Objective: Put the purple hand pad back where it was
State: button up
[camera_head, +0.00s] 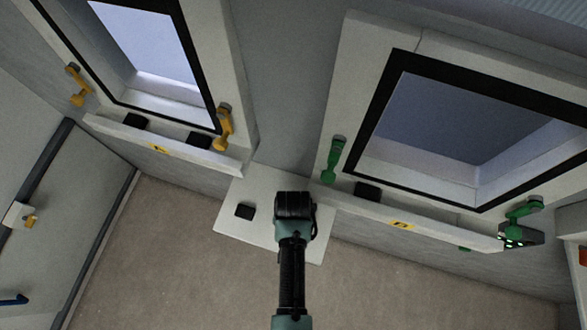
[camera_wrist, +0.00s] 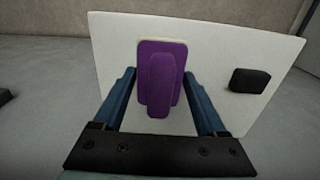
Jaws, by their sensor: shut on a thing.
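The purple hand pad (camera_wrist: 160,75) shows in the wrist view, upright between my two blue fingers, with a pale layer along its top edge. My gripper (camera_wrist: 158,85) is shut on it. Behind the pad is a white board (camera_wrist: 215,40); I cannot tell whether the pad touches it. In the head view my gripper (camera_head: 294,205) is in front of the white board (camera_head: 262,190), below and between the two windows. The pad is hidden there behind my gripper and arm.
A black block (camera_wrist: 249,80) sits on the board beside the pad. The left window's ledge (camera_head: 170,146) has black blocks and yellow handles (camera_head: 224,128). The right window's ledge (camera_head: 430,230) has a black block (camera_head: 367,191) and green handles (camera_head: 333,160). Bare brown surface (camera_head: 170,250) lies below.

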jog(key=shift+w+f, duration=0.25)
jog(key=shift+f, duration=0.4)
jog(key=o, duration=1.1)
notch_tip(320, 180, up, 12)
jog(key=shift+r, duration=0.1)
